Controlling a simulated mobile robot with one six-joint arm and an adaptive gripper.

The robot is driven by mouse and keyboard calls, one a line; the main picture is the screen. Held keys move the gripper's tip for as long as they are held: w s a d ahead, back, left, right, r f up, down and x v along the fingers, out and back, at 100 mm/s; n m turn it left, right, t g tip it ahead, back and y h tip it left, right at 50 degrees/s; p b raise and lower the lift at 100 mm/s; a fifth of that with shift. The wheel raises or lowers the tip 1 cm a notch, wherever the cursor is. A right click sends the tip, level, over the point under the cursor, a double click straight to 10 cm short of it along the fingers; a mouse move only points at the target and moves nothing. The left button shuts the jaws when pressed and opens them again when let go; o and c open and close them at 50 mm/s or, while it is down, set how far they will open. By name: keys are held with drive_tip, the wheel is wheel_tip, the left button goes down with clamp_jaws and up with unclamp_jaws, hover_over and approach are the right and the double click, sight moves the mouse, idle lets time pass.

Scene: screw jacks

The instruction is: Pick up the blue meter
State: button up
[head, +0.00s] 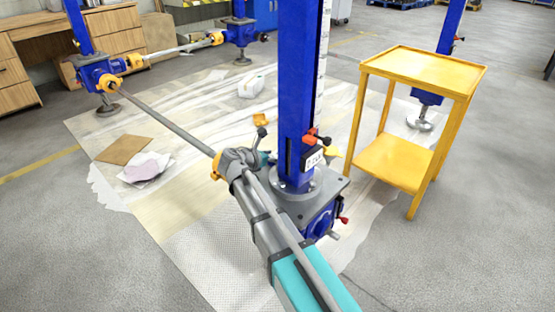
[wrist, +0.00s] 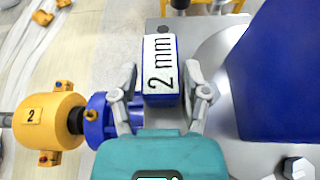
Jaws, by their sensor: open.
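The blue meter (wrist: 162,72) is a small blue block with a white face marked "2 mm", in the middle of the wrist view. My gripper (wrist: 162,78) is open, with one grey finger on each side of the meter and a narrow gap visible on both sides. In the head view a small box with a white label (head: 314,158) at the foot of the blue column looks like the same meter. My gripper is mostly hidden there behind my arm and the column.
The tall blue column (head: 302,90) stands right beside the meter, and its blue side (wrist: 285,70) fills the right of the wrist view. A yellow coupling marked 2 (wrist: 48,121) lies to the left. A yellow two-shelf cart (head: 425,68) stands at the right. Open floor lies in front.

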sight(273, 156)
clamp_jaws()
idle(0.4)
drive_tip(key=shift+r, duration=0.2)
wheel_tip(273, 156, up, 10)
drive_tip(key=p, duration=1)
drive_tip(key=shift+f, duration=0.2)
idle(0.4)
